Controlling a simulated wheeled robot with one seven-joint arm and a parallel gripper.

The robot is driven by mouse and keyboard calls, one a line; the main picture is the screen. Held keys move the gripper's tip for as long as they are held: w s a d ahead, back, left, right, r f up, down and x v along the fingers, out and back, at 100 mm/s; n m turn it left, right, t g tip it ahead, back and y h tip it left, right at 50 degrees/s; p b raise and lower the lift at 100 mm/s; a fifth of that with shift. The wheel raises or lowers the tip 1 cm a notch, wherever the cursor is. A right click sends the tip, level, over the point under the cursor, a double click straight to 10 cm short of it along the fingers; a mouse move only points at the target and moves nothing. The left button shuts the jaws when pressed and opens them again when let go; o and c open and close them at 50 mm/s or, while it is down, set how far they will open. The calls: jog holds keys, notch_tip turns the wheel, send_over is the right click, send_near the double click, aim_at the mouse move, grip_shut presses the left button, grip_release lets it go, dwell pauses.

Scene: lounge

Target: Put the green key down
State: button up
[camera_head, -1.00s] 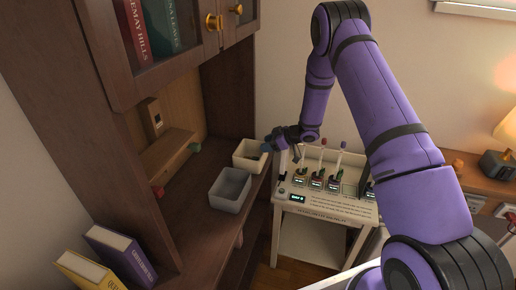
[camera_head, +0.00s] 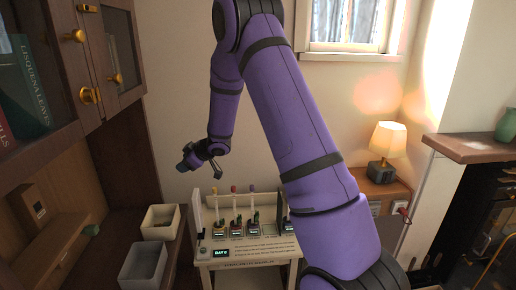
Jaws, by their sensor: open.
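My gripper (camera_head: 214,167) hangs in the air above the white stand (camera_head: 250,254), beside the wooden cabinet. Its jaws are open and I see nothing between them. I cannot clearly make out a green key.
A cream bin (camera_head: 160,228) and a grey bin (camera_head: 143,268) stand on the cabinet's desk surface. The stand holds several small plants with coloured-topped sticks and a lit display (camera_head: 221,252). A lamp (camera_head: 386,145) stands on a wooden shelf at the right.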

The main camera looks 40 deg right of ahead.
jog(key=s+d+r+m+h, duration=0.1)
jog(key=s+r+m+h, duration=0.25)
jog(key=s+r, duration=0.6)
jog(key=s+d+r+m+h, duration=0.15)
jog(key=s+r+h, duration=0.35)
jog(key=r, duration=0.7)
jog(key=s+a+r+m+g+y, duration=0.1)
jog(key=s+a, duration=0.3)
jog(key=s, duration=1.1)
jog(key=s+a+r+m+g+y, duration=0.1)
jog(key=s+a+m+g+y, duration=0.1)
jog(key=s, duration=1.4)
jog(key=shift+s+a+m+g, duration=0.15)
jog(key=shift+a+m+g, duration=0.25)
jog(key=shift+a+g, duration=0.6)
